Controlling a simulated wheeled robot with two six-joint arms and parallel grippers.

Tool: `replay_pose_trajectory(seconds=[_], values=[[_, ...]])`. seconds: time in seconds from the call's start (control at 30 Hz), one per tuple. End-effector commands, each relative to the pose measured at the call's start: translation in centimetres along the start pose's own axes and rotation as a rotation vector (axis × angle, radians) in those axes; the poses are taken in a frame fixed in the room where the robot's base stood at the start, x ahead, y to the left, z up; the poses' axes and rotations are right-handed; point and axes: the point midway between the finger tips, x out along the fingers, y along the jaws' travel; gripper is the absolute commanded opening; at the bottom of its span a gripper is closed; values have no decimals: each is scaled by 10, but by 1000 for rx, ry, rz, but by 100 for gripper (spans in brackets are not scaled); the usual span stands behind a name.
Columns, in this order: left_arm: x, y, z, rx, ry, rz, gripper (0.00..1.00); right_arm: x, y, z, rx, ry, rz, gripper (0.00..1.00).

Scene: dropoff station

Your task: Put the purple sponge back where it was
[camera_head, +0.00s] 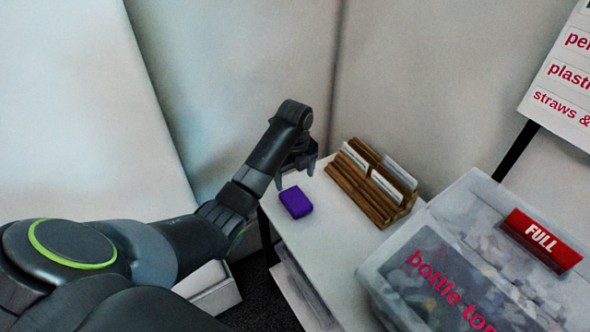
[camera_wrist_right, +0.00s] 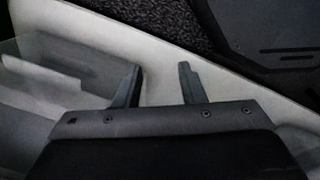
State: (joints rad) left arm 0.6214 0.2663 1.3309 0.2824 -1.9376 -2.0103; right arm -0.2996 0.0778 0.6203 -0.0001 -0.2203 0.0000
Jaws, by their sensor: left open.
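The purple sponge (camera_head: 296,202) lies flat on the white table (camera_head: 335,252), near its left edge. My left gripper (camera_head: 296,180) is open and empty, just above and behind the sponge in the head view, with its fingers pointing down. The gap between its fingertips and the sponge is hard to judge. My right gripper (camera_wrist_right: 160,85) shows in the right wrist view, with its two fingers apart and nothing between them. It is over a pale surface, and the sponge is not in that view.
A wooden rack (camera_head: 372,185) with white cards stands at the back of the table. A clear bin (camera_head: 480,260) with a red FULL sign (camera_head: 541,240) stands to the right. Bare table top lies between the sponge, rack and bin. Pale walls close off the back.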

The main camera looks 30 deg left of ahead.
Motion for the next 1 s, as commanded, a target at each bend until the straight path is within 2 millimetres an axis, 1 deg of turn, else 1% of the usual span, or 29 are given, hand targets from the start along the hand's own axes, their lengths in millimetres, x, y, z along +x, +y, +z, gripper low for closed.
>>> replay_pose_trajectory(seconds=[0.03, 0.13, 0.23, 0.37, 0.8, 0.87, 0.97, 1.0], values=[[-8, 0, 0, 0, -3, -2, 80, 1, 0, 0, 0, 0, 0, 36], [-20, 0, 0, 0, 0, -1, 80, 0, 0, 0, 0, 0, 0, 36], [-26, 0, 0, 0, 0, 0, 80, 0, 1, 0, 0, 0, 1, 36], [-28, 0, 0, 0, 1, 1, 80, 0, 1, 0, -1, 0, 2, 36], [-26, 1, 0, -5, 0, 1, 80, 0, 3, 0, -1, 0, 3, 36], [-23, 4, -2, -24, -1, -1, 80, 0, 3, 0, -1, 0, 3, 36], [-8, 15, -7, -102, -9, -8, 80, 0, 3, 0, -1, 0, 3, 36], [-1, 22, -11, -149, -14, -12, 80, 0, 3, 0, -1, 0, 3, 36]])
